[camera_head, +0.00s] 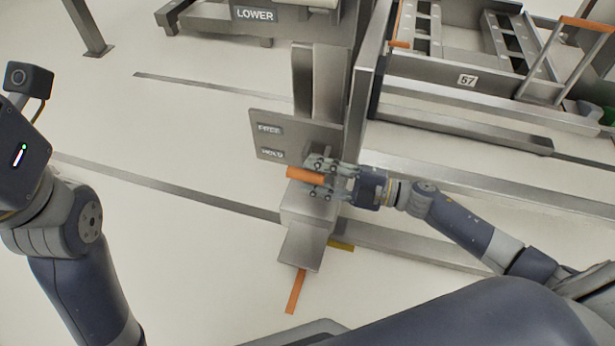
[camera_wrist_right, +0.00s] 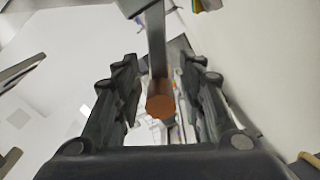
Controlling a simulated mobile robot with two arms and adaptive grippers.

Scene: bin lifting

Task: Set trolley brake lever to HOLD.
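The brake lever's orange grip (camera_head: 305,175) points left from the metal post, a little below and right of the HOLD label (camera_head: 271,153). The FREE label (camera_head: 269,128) is above it on the same grey plate (camera_head: 300,140). My right gripper (camera_head: 316,179) reaches in from the right, its fingers above and below the grip. In the right wrist view the orange end of the grip (camera_wrist_right: 160,105) sits between the spread fingers, with gaps on both sides. Part of the lever is hidden by the fingers. My left arm shows at the left edge, but its fingers are out of frame.
A metal post and frame (camera_head: 368,70) stand right behind the lever. A LOWER sign (camera_head: 254,15) and a rack marked 57 (camera_head: 467,80) are behind. Floor to the left is clear.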

